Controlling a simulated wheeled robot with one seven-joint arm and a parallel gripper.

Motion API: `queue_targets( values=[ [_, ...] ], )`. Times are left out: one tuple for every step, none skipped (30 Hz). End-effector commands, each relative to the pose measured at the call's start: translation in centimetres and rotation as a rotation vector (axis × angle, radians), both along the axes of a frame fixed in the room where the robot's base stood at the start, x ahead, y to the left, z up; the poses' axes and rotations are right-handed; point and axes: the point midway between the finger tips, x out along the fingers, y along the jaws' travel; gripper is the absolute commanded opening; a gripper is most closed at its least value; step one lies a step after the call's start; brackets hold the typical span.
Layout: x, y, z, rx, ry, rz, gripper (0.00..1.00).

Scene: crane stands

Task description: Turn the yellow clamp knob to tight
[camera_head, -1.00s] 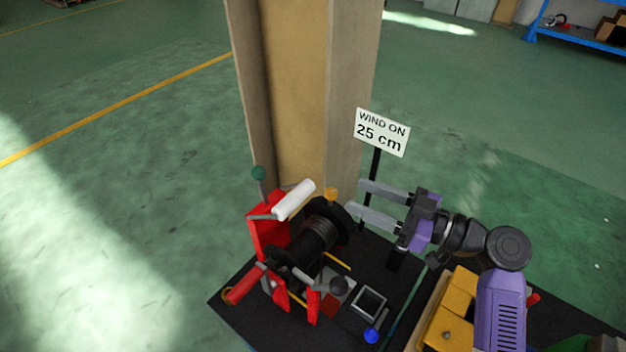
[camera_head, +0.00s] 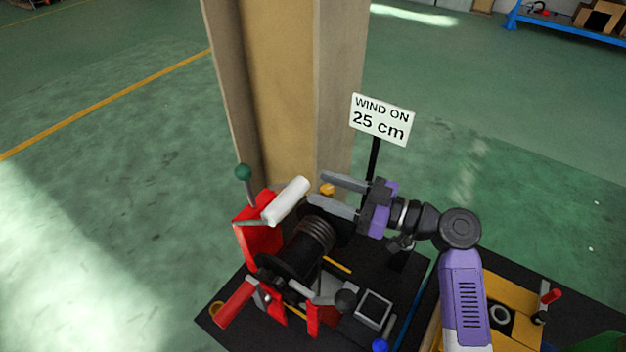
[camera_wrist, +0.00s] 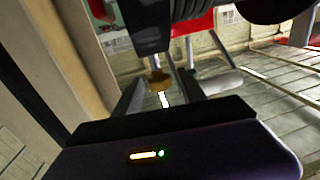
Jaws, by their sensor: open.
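The yellow clamp knob (camera_head: 327,189) sits at the upper right of the black drum (camera_head: 312,242) on the winch. My gripper (camera_head: 316,188) reaches in from the right with its two grey fingers apart. In the head view the knob shows between the fingers, close to their tips. The knob's stem and any tightness mark are hidden or too small to see.
A white roller handle (camera_head: 287,201) and red bracket (camera_head: 258,238) stand left of my gripper. A sign on a post (camera_head: 382,119) stands just behind it. A tall beige pillar (camera_head: 280,90) rises behind the winch. A red lever (camera_head: 235,303) is at the front left.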

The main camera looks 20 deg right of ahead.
Motion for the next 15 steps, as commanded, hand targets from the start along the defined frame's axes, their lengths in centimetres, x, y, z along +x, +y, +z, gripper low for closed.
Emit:
queue_targets(
  values=[
    [0.5,0.6,0.3,0.001,0.001,0.003,0.48],
    [0.8,0.9,0.2,0.001,0.001,0.003,0.48],
    [1.2,1.2,0.2,0.001,0.001,0.003,0.48],
    [1.4,1.4,0.2,0.001,0.000,0.001,0.48],
    [1.6,1.6,0.2,0.001,0.001,0.001,0.48],
    [1.9,1.8,0.1,0.001,0.001,0.002,0.48],
    [2.0,1.9,0.1,0.001,0.001,0.002,0.48],
    [2.1,2.1,0.1,0.000,0.000,0.001,0.48],
    [2.3,2.2,0.1,0.000,0.000,0.001,0.48],
    [2.3,2.2,0.1,0.000,0.000,0.001,0.48],
    [2.4,2.3,0.0,0.000,0.000,0.000,0.48],
    [2.4,2.3,0.0,0.000,0.000,0.000,0.48],
    [2.4,2.3,0.0,0.000,0.000,0.000,0.48],
    [2.4,2.3,0.0,0.000,0.000,0.000,0.48],
    [2.4,2.3,0.0,0.000,0.000,0.000,0.48]
  ],
)
